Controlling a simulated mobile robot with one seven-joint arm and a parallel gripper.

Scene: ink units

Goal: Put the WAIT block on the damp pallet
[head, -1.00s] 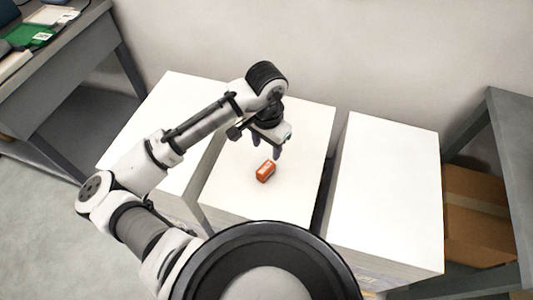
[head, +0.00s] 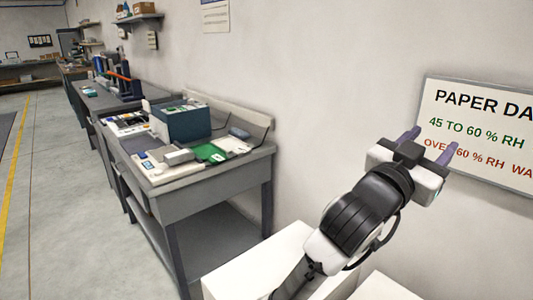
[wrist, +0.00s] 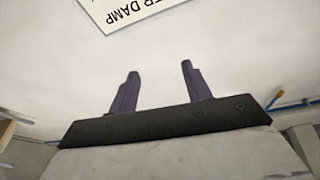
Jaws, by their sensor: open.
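My gripper (head: 431,141) is raised in front of the wall sign in the head view, its two purple-grey fingers apart. In the wrist view the gripper (wrist: 160,70) is open, with nothing between the fingers, and faces the pale wall. No WAIT block shows in either current view. The damp pallet cannot be made out. A white-topped stand (head: 262,270) shows at the bottom of the head view, with a corner of another (head: 385,288) right of it; no block shows on their visible parts.
A wall sign (head: 470,128) reads "PAPER DA…", "45 TO 60 % RH" and "OVER 60 % RH WA…", cut off at right. A grey bench (head: 205,178) at left holds a teal box (head: 182,122), a green item (head: 210,153) and small devices. Open floor (head: 60,200) lies far left.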

